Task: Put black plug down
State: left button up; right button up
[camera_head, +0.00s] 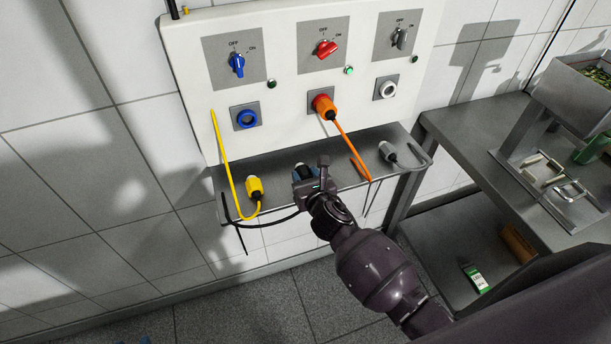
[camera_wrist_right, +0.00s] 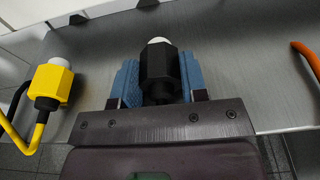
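The black plug (camera_wrist_right: 160,72), with a white tip, sits between the blue finger pads of my right gripper (camera_wrist_right: 160,85) in the right wrist view. Both pads lie against its sides. In the head view my right gripper (camera_head: 305,176) is at the grey shelf (camera_head: 280,171) under the panel and mostly hides the plug. The plug is at or just above the shelf surface; I cannot tell if it touches. A black cable (camera_head: 268,223) runs left from the gripper over the shelf's front edge. My left gripper is not in view.
A yellow plug (camera_head: 254,187) lies on the shelf to the left, and a grey plug (camera_head: 388,151) to the right. An orange plug (camera_head: 325,108) is in the red socket, its cable hanging down right of my gripper. The blue socket (camera_head: 246,118) is empty. A steel table (camera_head: 470,130) stands right.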

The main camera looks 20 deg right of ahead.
jog(key=o, duration=0.4)
jog(key=shift+o, duration=0.2)
jog(key=shift+r+p, duration=0.35)
jog(key=shift+r, duration=0.15)
jog(key=s+r, duration=0.2)
jog(key=s, duration=0.9)
jog(key=s+d+f+m+g, duration=0.1)
jog(key=s+m, duration=0.4)
jog(key=m, duration=0.7)
jog(key=s+d+f+m+g, duration=0.1)
jog(key=s+d+f+m, duration=0.3)
jog(key=m, duration=0.7)
jog(key=s+d+f+m+g, duration=0.2)
jog(key=s+d+m, duration=0.3)
jog(key=m, duration=0.7)
jog(key=shift+s+d+f+m+h+p, duration=0.3)
jog(key=shift+s+d+f+h+p, duration=0.1)
jog(key=shift+s+f, duration=0.25)
